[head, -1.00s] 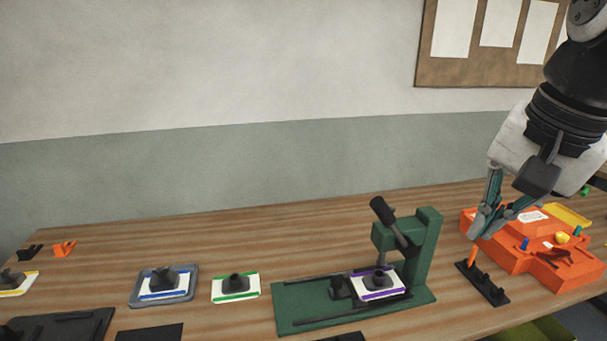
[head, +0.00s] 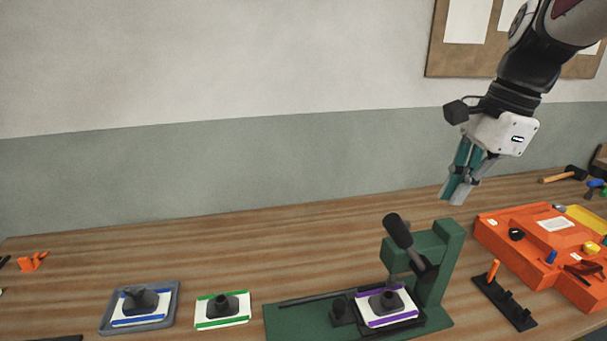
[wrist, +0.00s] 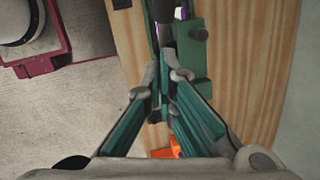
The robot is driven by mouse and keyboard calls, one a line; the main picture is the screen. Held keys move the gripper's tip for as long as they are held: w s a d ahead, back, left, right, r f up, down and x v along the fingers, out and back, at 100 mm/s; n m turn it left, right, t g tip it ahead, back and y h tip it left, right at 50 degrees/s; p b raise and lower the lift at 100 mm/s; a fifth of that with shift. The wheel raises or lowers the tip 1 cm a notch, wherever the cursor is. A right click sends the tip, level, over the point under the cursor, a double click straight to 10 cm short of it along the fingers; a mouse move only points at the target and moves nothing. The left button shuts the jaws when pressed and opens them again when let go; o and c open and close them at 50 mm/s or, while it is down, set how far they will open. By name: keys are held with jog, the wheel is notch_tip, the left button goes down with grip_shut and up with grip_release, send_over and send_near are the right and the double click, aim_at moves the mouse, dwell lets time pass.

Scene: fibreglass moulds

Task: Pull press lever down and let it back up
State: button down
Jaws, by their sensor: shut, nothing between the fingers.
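The green press (head: 432,262) stands on the table. Its lever (head: 397,230) has a black grip and points up and to the left. Under the press head, a white plate with purple edges and a dark mould piece (head: 386,301) lies on the press base. My gripper (head: 453,200) is shut and empty, raised above and behind the press, to the right of the lever and apart from it. In the wrist view, the fingers (wrist: 163,85) meet, with part of the green press (wrist: 192,50) beyond them. The fingers partly hide the press there.
An orange case (head: 530,245) with small items and a black stand with an orange tool (head: 505,301) are right of the press. A green-edged plate (head: 222,322) and a grey tray (head: 108,322) lie left.

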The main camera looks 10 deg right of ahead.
aim_at(408, 246)
jog(key=w+a+f, duration=0.1)
jog(key=a+f, duration=0.2)
jog(key=f, duration=0.2)
jog(key=shift+a+f, duration=0.35)
jog(key=shift+a, duration=0.05)
